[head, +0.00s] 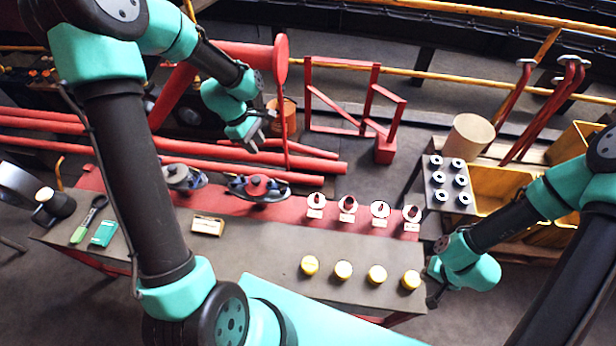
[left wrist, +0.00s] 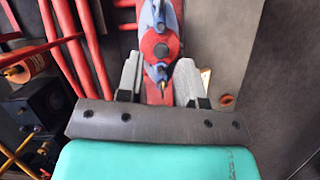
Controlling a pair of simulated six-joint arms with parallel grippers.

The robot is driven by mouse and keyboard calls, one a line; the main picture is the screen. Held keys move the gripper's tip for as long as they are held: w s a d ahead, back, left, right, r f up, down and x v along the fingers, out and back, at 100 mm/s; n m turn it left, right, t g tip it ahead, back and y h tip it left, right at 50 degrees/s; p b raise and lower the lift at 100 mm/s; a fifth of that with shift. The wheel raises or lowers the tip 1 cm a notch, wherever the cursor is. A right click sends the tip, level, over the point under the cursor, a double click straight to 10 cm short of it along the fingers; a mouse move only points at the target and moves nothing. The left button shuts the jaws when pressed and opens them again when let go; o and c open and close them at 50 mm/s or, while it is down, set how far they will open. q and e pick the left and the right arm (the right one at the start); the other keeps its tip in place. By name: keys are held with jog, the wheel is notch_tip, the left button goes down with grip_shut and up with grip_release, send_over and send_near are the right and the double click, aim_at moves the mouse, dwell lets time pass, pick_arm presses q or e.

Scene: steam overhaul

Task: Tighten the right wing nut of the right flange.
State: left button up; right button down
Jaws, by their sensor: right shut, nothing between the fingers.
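My right gripper (head: 433,297) is shut and empty by the bench's front right corner.
Another flange (head: 183,177) sits to the left. Red pipes (head: 230,155) run behind. A dark rack (head: 450,185) and yellow bins (head: 495,185) are at right.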

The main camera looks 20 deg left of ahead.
aim_at(281, 181)
pick_arm(q)
jog(key=shift+w+r, duration=0.15)
jog(key=x, duration=1.7)
jog(key=shift+d, duration=0.2)
jog(key=shift+c, duration=0.4)
grip_shut()
